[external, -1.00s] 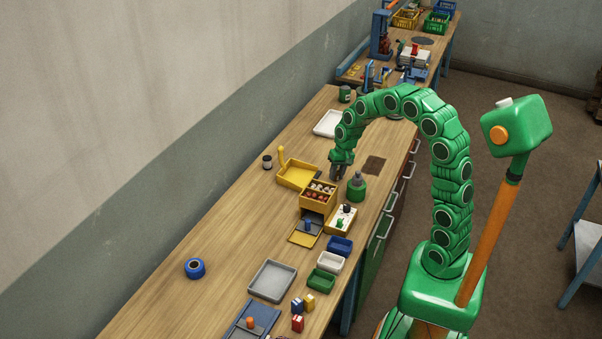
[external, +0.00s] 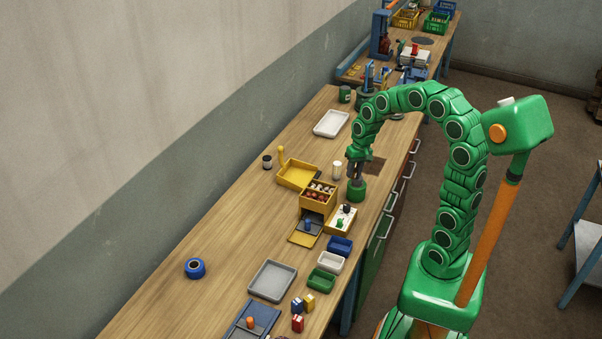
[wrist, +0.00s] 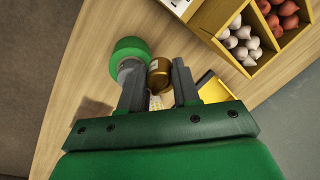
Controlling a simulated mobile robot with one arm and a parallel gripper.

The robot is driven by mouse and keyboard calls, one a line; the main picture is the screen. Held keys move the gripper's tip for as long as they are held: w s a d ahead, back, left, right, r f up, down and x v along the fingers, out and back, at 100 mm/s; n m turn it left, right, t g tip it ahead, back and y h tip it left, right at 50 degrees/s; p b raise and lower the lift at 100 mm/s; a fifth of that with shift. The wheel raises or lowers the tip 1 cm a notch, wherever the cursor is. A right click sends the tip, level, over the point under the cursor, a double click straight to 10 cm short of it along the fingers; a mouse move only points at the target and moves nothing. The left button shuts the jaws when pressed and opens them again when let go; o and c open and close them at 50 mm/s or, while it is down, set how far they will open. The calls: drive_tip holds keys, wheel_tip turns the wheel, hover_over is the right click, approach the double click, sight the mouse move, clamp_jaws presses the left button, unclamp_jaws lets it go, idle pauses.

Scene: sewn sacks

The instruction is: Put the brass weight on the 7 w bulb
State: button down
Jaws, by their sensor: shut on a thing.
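My gripper (wrist: 157,78) is shut on the brass weight (wrist: 159,72), a small gold cylinder between its fingers in the wrist view. In the external view my gripper (external: 357,178) is at the green cylinder (external: 357,192); the weight cannot be made out there. The green cylinder (wrist: 127,48) is close by the left finger in the wrist view. A white upright cylinder (external: 337,169) stands just left of my gripper. White bulbs (wrist: 240,38) and red bulbs (wrist: 284,14) lie in a divided box. I cannot read which is the 7 w bulb.
The yellow divided box (external: 331,204) stands in front of the gripper, with a yellow tray (external: 297,174) to its left. A white tray (external: 331,123) lies farther back. Small blue, white and green bins and a grey tray (external: 272,281) are nearer. The left bench top is mostly clear.

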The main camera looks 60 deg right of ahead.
drive_tip(key=d+r+n+g+h, duration=0.1)
drive_tip(key=d+r+n, duration=0.1)
drive_tip(key=d+r, duration=0.5)
hover_over(338, 163)
drive_tip(key=shift+h, duration=0.3)
drive_tip(key=f, duration=0.9)
drive_tip(key=shift+a+f, duration=0.2)
drive_tip(key=shift+f+g, duration=0.3)
drive_tip(key=shift+f, duration=1.3)
drive_tip(key=shift+f, duration=0.15)
drive_tip(key=c, duration=0.8)
unclamp_jaws()
